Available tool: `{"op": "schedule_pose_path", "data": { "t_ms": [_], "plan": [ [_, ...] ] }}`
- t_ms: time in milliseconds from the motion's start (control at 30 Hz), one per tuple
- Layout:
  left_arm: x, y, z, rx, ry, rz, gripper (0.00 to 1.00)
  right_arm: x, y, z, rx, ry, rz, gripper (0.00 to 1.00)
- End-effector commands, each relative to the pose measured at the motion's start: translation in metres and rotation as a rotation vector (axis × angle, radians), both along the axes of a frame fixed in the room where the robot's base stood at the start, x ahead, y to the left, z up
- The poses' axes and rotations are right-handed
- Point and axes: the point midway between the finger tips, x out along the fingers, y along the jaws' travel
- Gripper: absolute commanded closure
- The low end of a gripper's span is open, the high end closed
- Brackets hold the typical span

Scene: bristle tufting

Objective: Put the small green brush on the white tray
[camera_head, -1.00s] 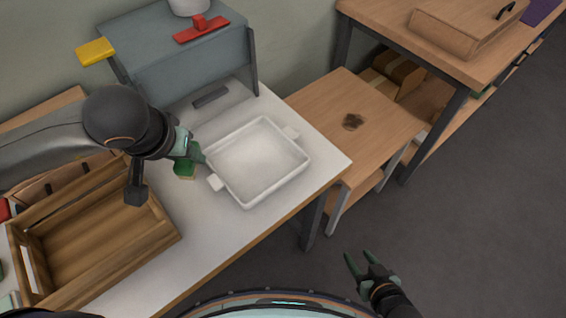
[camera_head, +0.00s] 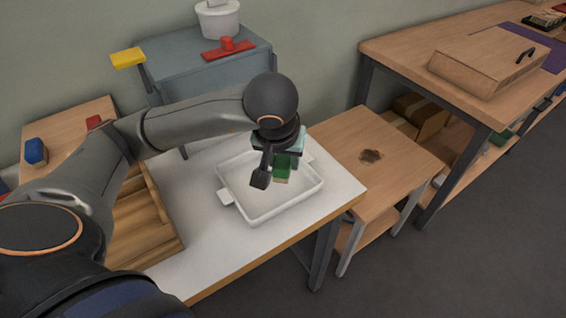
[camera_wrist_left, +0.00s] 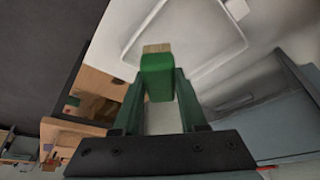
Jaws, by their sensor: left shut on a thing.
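The small green brush (camera_head: 282,170) is a green block with a pale bristle end. My left gripper (camera_head: 284,158) is shut on it and holds it over the white tray (camera_head: 262,214). The left wrist view shows the green brush (camera_wrist_left: 157,76) between the two green fingers, bristle end pointing away from the gripper, with the tray (camera_wrist_left: 215,62) beyond it. The brush appears above the tray floor, though the gap is hard to judge. The gripper and wrist hide part of the tray's far side. My right gripper is not in view.
The tray stands on a white table (camera_head: 205,250). A wooden crate (camera_head: 150,225) stands left of it, partly behind my left arm. A grey cabinet (camera_head: 215,75) with a red tool (camera_head: 228,48) is behind. A wooden side table (camera_head: 345,145) adjoins on the right.

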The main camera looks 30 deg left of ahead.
Motion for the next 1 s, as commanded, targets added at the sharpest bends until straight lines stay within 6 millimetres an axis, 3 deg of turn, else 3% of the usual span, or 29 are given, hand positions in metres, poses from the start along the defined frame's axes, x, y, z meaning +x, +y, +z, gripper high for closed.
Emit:
{"op": "schedule_pose_path", "data": {
  "t_ms": [167,400,633,833,1000],
  "plan": [
    [0.039,0.024,-0.02,0.0,0.004,0.005,1.0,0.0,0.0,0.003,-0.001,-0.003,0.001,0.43],
    [0.067,0.04,-0.062,0.0,0.003,-0.001,1.0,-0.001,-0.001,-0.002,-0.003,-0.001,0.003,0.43],
    [0.08,0.047,-0.078,-0.001,0.001,-0.004,1.0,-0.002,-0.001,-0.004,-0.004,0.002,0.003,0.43],
    [0.08,0.047,-0.105,-0.002,0.002,-0.006,1.0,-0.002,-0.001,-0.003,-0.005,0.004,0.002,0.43],
    [0.081,0.047,-0.108,0.0,-0.002,-0.005,1.0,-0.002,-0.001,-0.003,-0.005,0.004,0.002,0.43]
  ]
}}
